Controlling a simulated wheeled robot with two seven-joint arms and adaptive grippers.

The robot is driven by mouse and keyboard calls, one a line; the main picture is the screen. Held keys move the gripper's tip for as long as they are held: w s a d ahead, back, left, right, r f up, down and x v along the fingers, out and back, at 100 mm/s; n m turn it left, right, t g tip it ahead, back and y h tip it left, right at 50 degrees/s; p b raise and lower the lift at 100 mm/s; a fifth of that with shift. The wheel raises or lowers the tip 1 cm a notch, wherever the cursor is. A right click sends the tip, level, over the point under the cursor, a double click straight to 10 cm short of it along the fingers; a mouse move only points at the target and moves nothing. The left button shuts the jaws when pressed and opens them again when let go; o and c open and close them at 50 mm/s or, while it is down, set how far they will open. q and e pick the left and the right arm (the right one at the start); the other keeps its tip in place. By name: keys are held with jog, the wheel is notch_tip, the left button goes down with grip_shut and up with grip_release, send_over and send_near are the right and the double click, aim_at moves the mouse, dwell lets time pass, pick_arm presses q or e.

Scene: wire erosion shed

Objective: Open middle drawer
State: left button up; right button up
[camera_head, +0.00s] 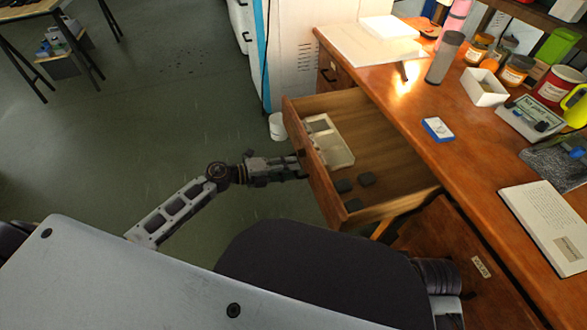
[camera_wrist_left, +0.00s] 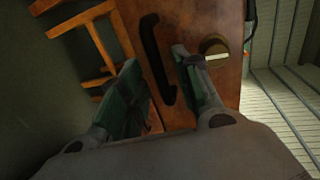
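A wooden desk drawer (camera_head: 400,170) stands pulled well out from the desk, between two other drawer fronts. A pale tray (camera_head: 332,142) and several small dark blocks (camera_head: 354,192) lie inside it. My left gripper (camera_head: 293,166) is at the outer face of this drawer's front. In the left wrist view, the drawer front shows a dark curved handle (camera_wrist_left: 152,50) and a round brass lock (camera_wrist_left: 213,47). The fingers of my left gripper (camera_wrist_left: 157,62) are spread apart, one on each side of the handle, with gaps visible. My right gripper is not in view.
The desk top (camera_head: 440,165) holds a grey tumbler (camera_head: 444,58), jars, a white box (camera_head: 483,88), a blue-and-white box (camera_head: 437,129) and a book (camera_head: 548,222). A white cup-like object (camera_head: 277,126) is beyond the drawer.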

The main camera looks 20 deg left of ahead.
pick_arm(q)
jog(key=shift+x, duration=0.85)
grip_shut()
